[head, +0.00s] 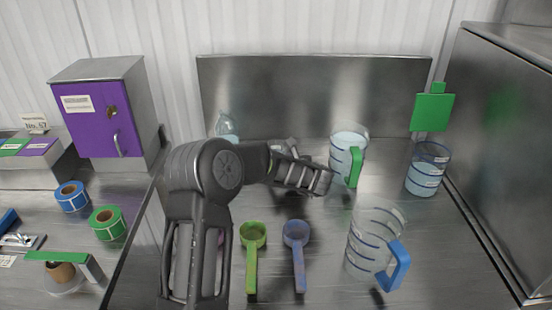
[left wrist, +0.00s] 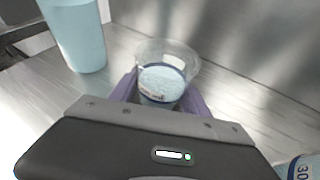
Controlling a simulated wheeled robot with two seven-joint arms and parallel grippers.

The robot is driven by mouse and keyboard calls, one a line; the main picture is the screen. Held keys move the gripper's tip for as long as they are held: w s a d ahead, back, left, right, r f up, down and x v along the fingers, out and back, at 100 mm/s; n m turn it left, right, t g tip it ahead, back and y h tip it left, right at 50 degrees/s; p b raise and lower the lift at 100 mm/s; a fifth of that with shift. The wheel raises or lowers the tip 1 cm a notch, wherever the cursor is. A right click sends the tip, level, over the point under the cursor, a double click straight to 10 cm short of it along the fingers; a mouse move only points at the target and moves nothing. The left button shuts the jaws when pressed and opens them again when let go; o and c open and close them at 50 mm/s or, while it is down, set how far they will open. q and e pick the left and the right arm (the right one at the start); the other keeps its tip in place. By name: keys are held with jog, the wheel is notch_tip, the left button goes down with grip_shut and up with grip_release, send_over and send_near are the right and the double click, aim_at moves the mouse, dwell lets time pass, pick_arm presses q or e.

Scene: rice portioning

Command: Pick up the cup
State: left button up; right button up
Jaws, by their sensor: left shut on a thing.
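In the left wrist view a clear cup (left wrist: 165,53) with a blue band and a label sits between the two purple fingers of my left gripper (left wrist: 161,98), which is shut on it. In the head view my left arm reaches to the middle of the steel table, and the gripper (head: 304,176) hangs over it. Whether the cup touches the table I cannot tell. My right gripper is not in view.
A green-handled jug (head: 347,142), a clear cup (head: 428,168) and a blue-handled jug (head: 372,240) stand to the right. A green scoop (head: 252,237) and a blue scoop (head: 297,236) lie in front. A purple-doored cabinet (head: 98,125) stands left; a steel wall bounds the right.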

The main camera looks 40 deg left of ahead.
pick_arm(q)
jog(key=shift+c, duration=0.6)
jog(key=shift+r, duration=0.25)
notch_tip(320, 180, up, 10)
jog(key=b, duration=0.1)
jog(key=shift+f, duration=0.2)
dwell(0.4)
dwell(0.8)
